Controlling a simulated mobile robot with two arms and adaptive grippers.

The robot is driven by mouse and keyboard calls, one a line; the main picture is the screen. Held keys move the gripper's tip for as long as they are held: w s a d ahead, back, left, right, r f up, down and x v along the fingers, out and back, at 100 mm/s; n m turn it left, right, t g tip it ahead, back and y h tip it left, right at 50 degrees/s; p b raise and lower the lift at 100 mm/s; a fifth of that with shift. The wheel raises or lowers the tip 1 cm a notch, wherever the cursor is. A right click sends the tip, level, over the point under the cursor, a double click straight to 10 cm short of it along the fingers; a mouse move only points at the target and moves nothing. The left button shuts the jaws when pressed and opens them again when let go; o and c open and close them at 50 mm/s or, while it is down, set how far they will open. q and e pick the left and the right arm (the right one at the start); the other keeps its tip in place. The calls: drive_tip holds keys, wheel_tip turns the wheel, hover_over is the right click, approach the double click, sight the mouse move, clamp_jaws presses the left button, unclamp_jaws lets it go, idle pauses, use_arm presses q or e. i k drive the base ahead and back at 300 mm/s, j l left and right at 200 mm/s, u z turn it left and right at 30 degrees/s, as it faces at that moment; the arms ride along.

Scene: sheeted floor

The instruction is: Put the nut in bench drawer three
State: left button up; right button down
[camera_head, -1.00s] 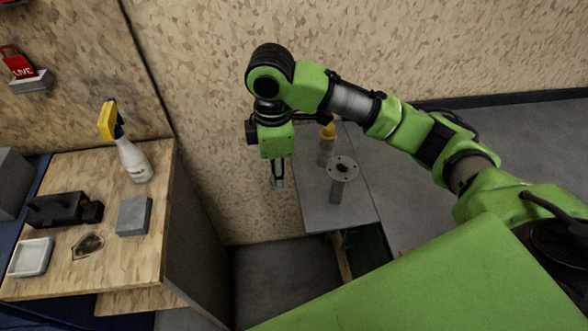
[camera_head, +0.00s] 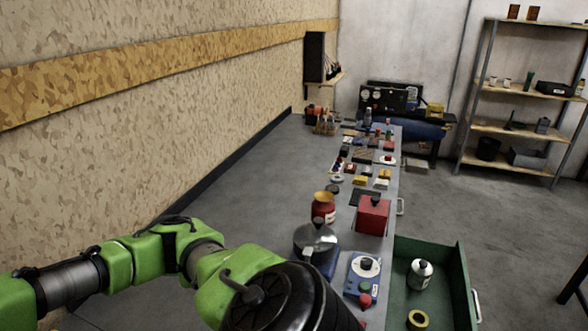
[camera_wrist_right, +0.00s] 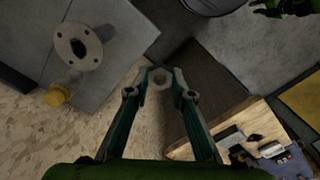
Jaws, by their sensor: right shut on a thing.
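In the right wrist view, my right gripper (camera_wrist_right: 160,82) is shut on a grey metal nut (camera_wrist_right: 160,75), held between its fingertips above the floor. In the head view only part of my green arm shows at lower left, and that gripper is outside the picture. A green drawer (camera_head: 456,270) stands pulled open at the right side of the long bench (camera_head: 292,165). A bottle and a yellow ring lie in it. I see no number on the drawer. My left gripper is not in view.
A red box (camera_head: 373,215), a red jar (camera_head: 323,208) and a blue device (camera_head: 364,275) stand on the bench beside the drawer. Shelves (camera_head: 520,90) stand at the back right. The wrist view shows a round flange (camera_wrist_right: 78,46) and a wooden bench (camera_wrist_right: 262,120).

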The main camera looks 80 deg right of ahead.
sight(416, 304)
drive_tip(key=k+j+z, duration=0.15)
drive_tip(key=k+z, duration=0.2)
drive_tip(key=k+l+z, duration=0.4)
drive_tip(key=l, duration=0.15)
drive_tip(key=k+l+z, duration=0.4)
drive_tip(key=l, duration=0.2)
drive_tip(key=l+z, duration=0.25)
drive_tip(key=i+l+z, duration=0.15)
drive_tip(key=l, duration=0.15)
drive_tip(key=i+l+z, duration=0.2)
drive_tip(key=k+l, duration=0.05)
drive_tip(key=l, duration=0.05)
